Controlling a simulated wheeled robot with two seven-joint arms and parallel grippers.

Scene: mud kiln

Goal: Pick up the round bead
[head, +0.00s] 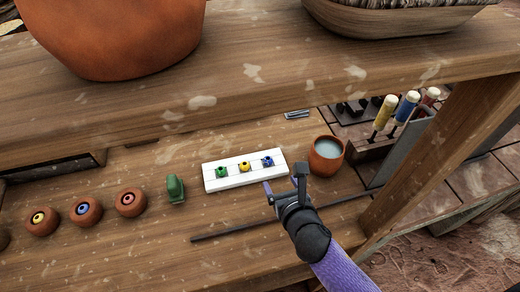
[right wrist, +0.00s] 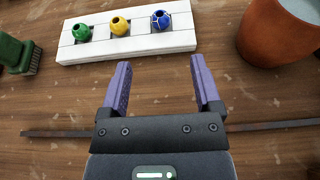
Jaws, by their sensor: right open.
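A white tray (head: 214,185) on the bench holds a green bead (head: 222,172), a yellow bead (head: 244,167) and a blue bead (head: 267,161) in a row. In the right wrist view the green bead (right wrist: 82,32) and yellow bead (right wrist: 119,26) look rounded, while the blue bead (right wrist: 160,20) has pale lines and looks more angular. I cannot tell for sure which is the round one. My right gripper (head: 284,182) is open and empty in front of the tray's right end; its fingers (right wrist: 160,63) point toward the tray. My left gripper is not in view.
A clay cup (head: 326,156) of pale liquid stands right of the tray. A green brush (head: 175,188) and several small clay pots (head: 130,202) stand to the left. A thin dark rod (head: 232,234) lies in front. A wooden shelf (head: 250,80) overhangs behind; a post (head: 440,150) stands right.

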